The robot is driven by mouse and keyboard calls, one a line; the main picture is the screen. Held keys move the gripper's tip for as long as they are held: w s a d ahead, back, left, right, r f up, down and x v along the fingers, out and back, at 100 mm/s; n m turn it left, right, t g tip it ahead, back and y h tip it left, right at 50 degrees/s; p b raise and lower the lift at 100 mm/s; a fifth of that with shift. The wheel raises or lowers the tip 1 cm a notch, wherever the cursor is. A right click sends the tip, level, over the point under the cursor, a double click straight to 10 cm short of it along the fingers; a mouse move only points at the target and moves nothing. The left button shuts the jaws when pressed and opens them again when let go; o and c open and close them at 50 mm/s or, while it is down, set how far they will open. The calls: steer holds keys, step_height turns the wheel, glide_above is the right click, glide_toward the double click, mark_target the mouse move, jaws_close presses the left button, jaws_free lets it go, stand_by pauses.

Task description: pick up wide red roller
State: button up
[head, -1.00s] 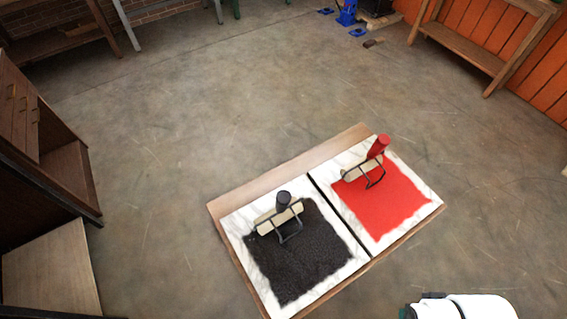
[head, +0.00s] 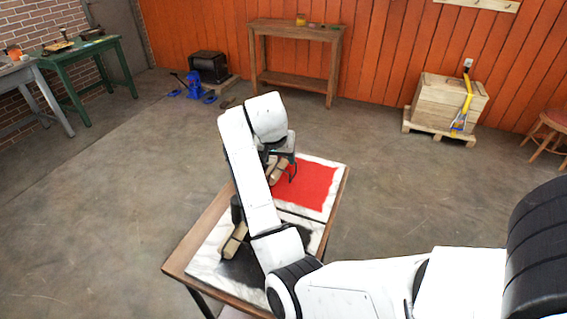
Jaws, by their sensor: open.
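The red-handled roller (head: 277,175) rests on the slab with red ink (head: 310,187), at the far end of the low table. Its pale cylinder and part of its dark wire frame show; its red handle is hidden behind my arm. My gripper (head: 277,158) is over this roller, close to where its handle stands. The fingers are small and mostly covered by my white wrist, so I cannot tell whether they touch the handle. My gripper is open.
A black-handled roller (head: 235,238) lies on the slab with black ink (head: 240,268), nearer me, under my forearm. The wooden table (head: 180,262) has bare floor around it. A wooden bench (head: 295,75), a crate (head: 448,103) and a green table (head: 85,62) stand farther off.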

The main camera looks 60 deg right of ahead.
steer(key=w+d+r+m+b, duration=0.2)
steer(key=w+d+r+m, duration=0.15)
steer(key=d+r, duration=0.35)
steer(key=shift+m, duration=0.45)
steer(key=shift+s+p+x, duration=0.15)
steer(key=shift+p+x, duration=0.6)
steer(key=shift+x, duration=1.8)
steer(key=shift+s+p+x, duration=0.15)
steer(key=shift+p+x, duration=0.55)
steer(key=shift+x, duration=1.8)
steer(key=shift+a, duration=0.1)
steer(key=c, duration=0.9)
steer(key=shift+c, duration=0.7)
steer(key=shift+r, duration=0.15)
